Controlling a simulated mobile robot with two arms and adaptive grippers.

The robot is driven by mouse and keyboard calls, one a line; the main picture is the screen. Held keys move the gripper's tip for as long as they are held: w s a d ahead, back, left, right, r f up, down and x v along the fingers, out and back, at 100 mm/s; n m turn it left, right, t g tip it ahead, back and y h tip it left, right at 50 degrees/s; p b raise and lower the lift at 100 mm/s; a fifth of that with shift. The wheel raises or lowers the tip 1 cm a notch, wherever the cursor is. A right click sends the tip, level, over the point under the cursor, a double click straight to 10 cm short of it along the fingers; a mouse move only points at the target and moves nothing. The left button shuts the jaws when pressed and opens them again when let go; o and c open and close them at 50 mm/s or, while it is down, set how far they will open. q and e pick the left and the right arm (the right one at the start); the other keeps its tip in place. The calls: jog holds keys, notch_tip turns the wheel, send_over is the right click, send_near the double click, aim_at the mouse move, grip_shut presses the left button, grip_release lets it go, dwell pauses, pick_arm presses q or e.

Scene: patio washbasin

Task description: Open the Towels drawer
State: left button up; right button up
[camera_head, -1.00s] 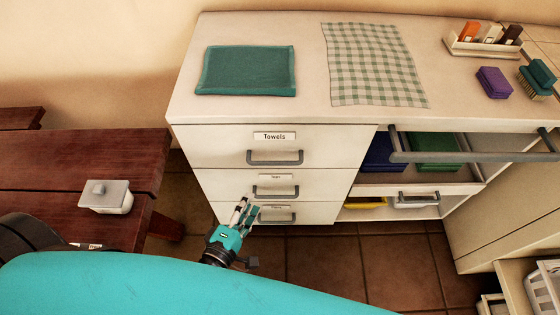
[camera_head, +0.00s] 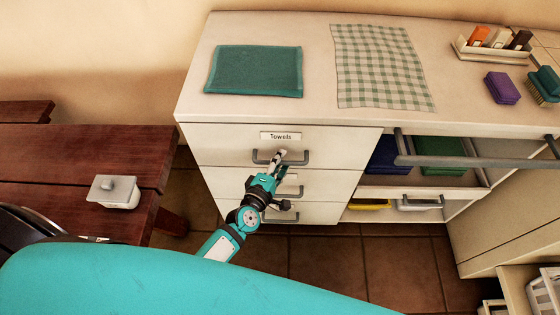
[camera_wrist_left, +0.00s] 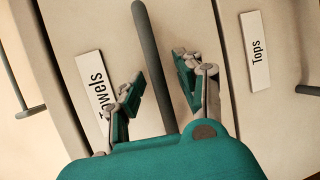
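The Towels drawer (camera_head: 230,146) is the top drawer of the white cabinet, and its front is flush with the cabinet. Its label (camera_head: 281,136) reads "Towels" and shows in the left wrist view (camera_wrist_left: 92,78), partly covered by a finger. Its grey bar handle (camera_head: 262,160) also shows in the left wrist view (camera_wrist_left: 152,60). My left gripper (camera_head: 277,160) is at the handle. In the left wrist view the gripper (camera_wrist_left: 160,90) has its fingers spread, one on each side of the bar, with gaps to it. My right gripper is not in view.
A green towel (camera_head: 254,71) and a checked cloth (camera_head: 381,68) lie on the countertop. A wooden bench (camera_head: 90,160) with a lidded box (camera_head: 116,191) stands left.

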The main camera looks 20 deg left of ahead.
pick_arm(q)
grip_shut()
dwell(0.6)
